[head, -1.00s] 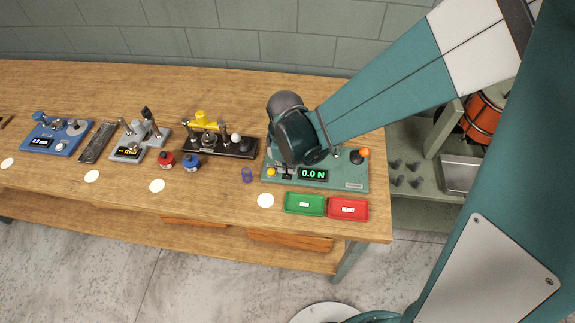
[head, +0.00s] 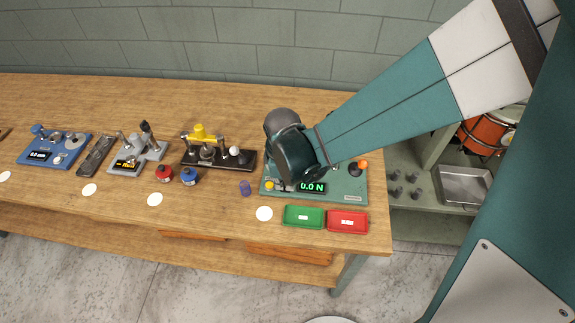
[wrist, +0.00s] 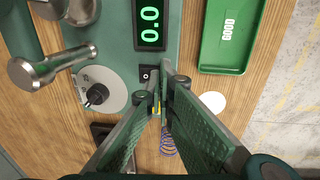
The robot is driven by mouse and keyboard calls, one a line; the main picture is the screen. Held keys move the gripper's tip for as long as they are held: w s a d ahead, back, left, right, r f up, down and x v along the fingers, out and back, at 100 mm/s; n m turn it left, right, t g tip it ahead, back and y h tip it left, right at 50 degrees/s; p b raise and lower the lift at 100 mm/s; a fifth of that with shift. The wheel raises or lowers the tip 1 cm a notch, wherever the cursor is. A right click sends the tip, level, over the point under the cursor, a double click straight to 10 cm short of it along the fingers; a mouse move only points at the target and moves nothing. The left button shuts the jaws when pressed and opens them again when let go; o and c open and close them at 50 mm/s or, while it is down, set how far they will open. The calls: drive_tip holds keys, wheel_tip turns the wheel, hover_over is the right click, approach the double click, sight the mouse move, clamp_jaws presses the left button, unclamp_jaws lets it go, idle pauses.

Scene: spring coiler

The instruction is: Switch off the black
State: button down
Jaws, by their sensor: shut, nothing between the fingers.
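The green machine (head: 346,189) stands at the right end of the bench, its display reading 0.0 N. In the wrist view, a small black rocker switch (wrist: 148,73) with a white mark sits on the machine's edge, just beside the display (wrist: 150,25). My gripper (wrist: 159,85) is shut and empty, its fingertips very close to the switch and covering part of it. I cannot tell whether they touch it. A yellow button (head: 269,185) shows at the machine's front left corner. In the head view my wrist hides much of the machine.
A black knob on a pale dial (wrist: 97,94) and a metal lever (wrist: 38,73) stand near the fingers. Green (head: 304,217) and red (head: 347,221) trays lie in front. A purple coil (head: 245,188) and white disc (head: 264,213) lie left. Other devices stand further left.

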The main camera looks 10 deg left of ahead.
drive_tip(key=r, duration=0.1)
drive_tip(key=r+p, duration=0.1)
drive_tip(key=r, duration=0.1)
drive_tip(key=r+p, duration=0.1)
drive_tip(key=shift+s+r, duration=0.15)
drive_tip(key=shift+s, duration=0.1)
wheel_tip(320, 180, up, 9)
drive_tip(key=s+p, duration=0.1)
drive_tip(key=shift+r, duration=0.15)
idle(0.5)
drive_tip(key=shift+w+d+r, duration=0.1)
drive_tip(key=shift+w+r, duration=0.25)
drive_tip(key=shift+w, duration=0.3)
drive_tip(key=shift+f, duration=0.15)
drive_tip(key=shift+w+f+b, duration=0.3)
drive_tip(key=shift+f, duration=1.95)
drive_tip(key=shift+w+f+b, duration=0.25)
drive_tip(key=shift+f+b, duration=0.1)
drive_tip(key=shift+f, duration=1.95)
drive_tip(key=shift+w+f+b, duration=0.3)
drive_tip(key=shift+f, duration=1.95)
drive_tip(key=shift+f, duration=0.1)
